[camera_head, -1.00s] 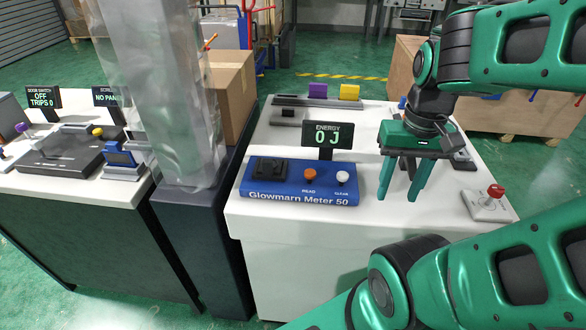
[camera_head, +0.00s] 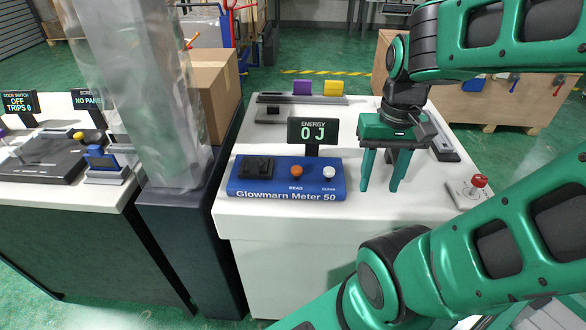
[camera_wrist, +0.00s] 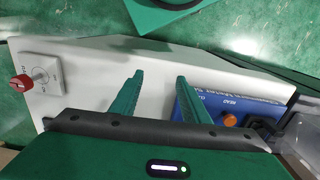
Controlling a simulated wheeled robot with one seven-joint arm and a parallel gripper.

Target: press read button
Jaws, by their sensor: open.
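The blue Glowmarn Meter 50 (camera_head: 285,192) sits on the white bench, with an orange READ button (camera_head: 296,172) and a white CLEAR button (camera_head: 329,172) to its right. The orange button also shows in the wrist view (camera_wrist: 229,119). A display (camera_head: 313,131) behind the meter reads ENERGY 0 J. My gripper (camera_head: 380,186) is open and empty, its two fingers pointing down over the bench just right of the meter. In the wrist view my gripper (camera_wrist: 157,98) has its fingers apart, one in front of the meter's end, hiding the white button.
A box with a red knob (camera_head: 479,182) stands at the bench's right edge. Purple (camera_head: 301,88) and yellow (camera_head: 333,88) blocks sit on a rail at the back. A plastic-wrapped column (camera_head: 140,90) and a cardboard box (camera_head: 212,85) stand left of the bench.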

